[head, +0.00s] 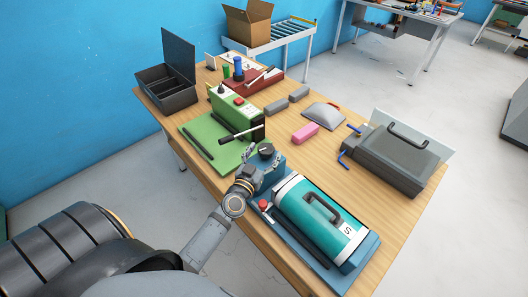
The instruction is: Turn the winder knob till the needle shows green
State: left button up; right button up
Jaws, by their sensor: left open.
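A teal cylinder (312,219) with a black handle and a white band marked S lies on a blue base (291,243) at the table's front. A round black knob (266,149) stands at the far end of this blue unit; I take it for the winder knob. My left gripper (263,158) is open at the knob, with its fingertips close to it. I cannot tell whether they touch it. The gripper hides part of the blue unit below the knob. No needle or green zone can be made out. My right gripper is out of view.
A green machine (232,111) with a lever stands on a green mat (205,144) just beyond. A red button (263,204) sits beside the cylinder. A pink block (305,133), grey blocks and a grey case (391,159) lie farther right. Bare wood separates them.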

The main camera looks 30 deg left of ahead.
pick_arm(q)
jog(key=shift+w+f, duration=0.15)
jog(key=shift+c, duration=1.1)
jog(key=c, duration=1)
jog(key=shift+o, duration=0.2)
jog(key=shift+a+m+h+b, duration=0.1)
jog(key=shift+m+h+b, duration=0.3)
jog(key=shift+b, duration=0.2)
jog(key=m+h+b, duration=0.1)
jog(key=h+b, duration=0.1)
jog(key=b, duration=0.2)
jog(key=m+g+h+b, duration=0.1)
jog(key=m+h+b, duration=0.1)
jog(key=b, duration=0.2)
jog(key=m+h+b, duration=0.1)
jog(key=h+b, duration=0.2)
jog(key=b, duration=0.1)
jog(key=shift+a+f+m, duration=0.1)
jog(key=shift+a+m, duration=0.2)
jog(key=shift+a, duration=0.05)
jog(key=shift+r+m+g+h+b, duration=0.2)
jog(key=shift+m+g+h+b, duration=0.15)
jog(key=shift+h+b, duration=0.45)
jog(key=o, duration=1.2)
